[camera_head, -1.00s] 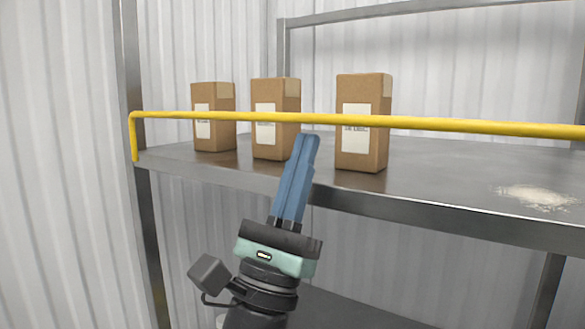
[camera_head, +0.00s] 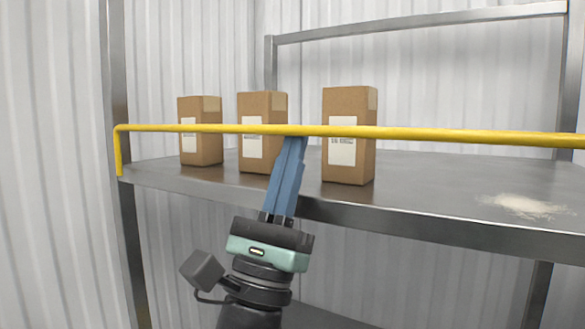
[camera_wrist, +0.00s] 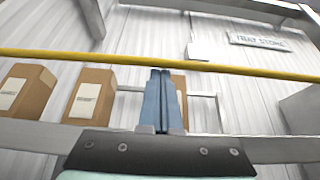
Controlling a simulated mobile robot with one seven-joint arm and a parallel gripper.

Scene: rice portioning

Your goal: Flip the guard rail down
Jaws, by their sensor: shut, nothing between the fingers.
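The yellow guard rail (camera_head: 430,134) runs level across the front of the shelf, raised above its edge, with a bent end at the left post. In the wrist view the rail (camera_wrist: 230,68) crosses the whole picture. My gripper (camera_head: 295,140) is shut and empty, its blue fingers pointing up with the tips at the height of the rail. In the wrist view the fingertips (camera_wrist: 160,74) overlap the rail's line. I cannot tell whether they touch it.
Three brown boxes stand on the shelf behind the rail: left (camera_head: 200,150), middle (camera_head: 257,155) and right (camera_head: 350,165). A pale spill of grains (camera_head: 527,206) lies on the shelf (camera_head: 440,185) at the right. A sign (camera_wrist: 258,41) hangs on the wall.

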